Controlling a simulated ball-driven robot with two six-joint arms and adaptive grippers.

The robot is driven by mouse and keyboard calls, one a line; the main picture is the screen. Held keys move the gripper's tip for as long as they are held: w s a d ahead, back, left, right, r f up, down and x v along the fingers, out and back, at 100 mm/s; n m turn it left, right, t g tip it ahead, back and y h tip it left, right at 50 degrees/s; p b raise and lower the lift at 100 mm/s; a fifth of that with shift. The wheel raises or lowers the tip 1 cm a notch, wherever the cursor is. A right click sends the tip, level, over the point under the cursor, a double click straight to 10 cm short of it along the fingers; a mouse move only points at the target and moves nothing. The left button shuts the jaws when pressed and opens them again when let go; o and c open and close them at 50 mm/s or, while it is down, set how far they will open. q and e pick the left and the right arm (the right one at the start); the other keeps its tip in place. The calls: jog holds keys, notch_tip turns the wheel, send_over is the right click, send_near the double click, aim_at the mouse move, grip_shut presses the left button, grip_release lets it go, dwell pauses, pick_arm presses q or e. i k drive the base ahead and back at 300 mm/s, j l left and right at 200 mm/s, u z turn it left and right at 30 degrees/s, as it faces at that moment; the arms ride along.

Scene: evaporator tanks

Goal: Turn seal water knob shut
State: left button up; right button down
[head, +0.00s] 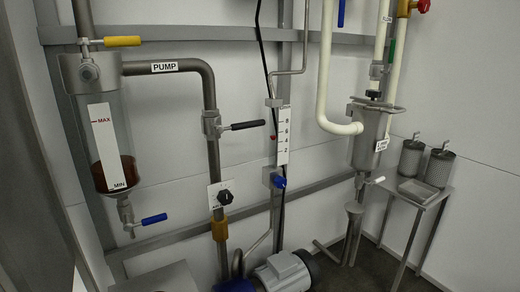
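A small blue knob (279,182) sits on a grey valve block (268,176) at the foot of a white scale plate (284,135) in the middle of the view. The plate carries several numbers, and a small red mark (273,137) shows at its left edge. No readable label names the seal water knob, and I cannot tell how far the blue knob is turned. A black knob (225,197) sits on a white dial plate (215,194) on the pump pipe, lower left. Neither of my grippers is in view.
A sight glass (108,140) with brown liquid hangs at left, with yellow (122,41) and blue (154,219) lever handles. A black lever (243,126) sticks out from the pump pipe (212,95). A motor (284,272) stands below. A filter housing (368,140) and small table (432,203) are at right.

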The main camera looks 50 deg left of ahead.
aim_at(281, 182)
jog(key=u, duration=1.35)
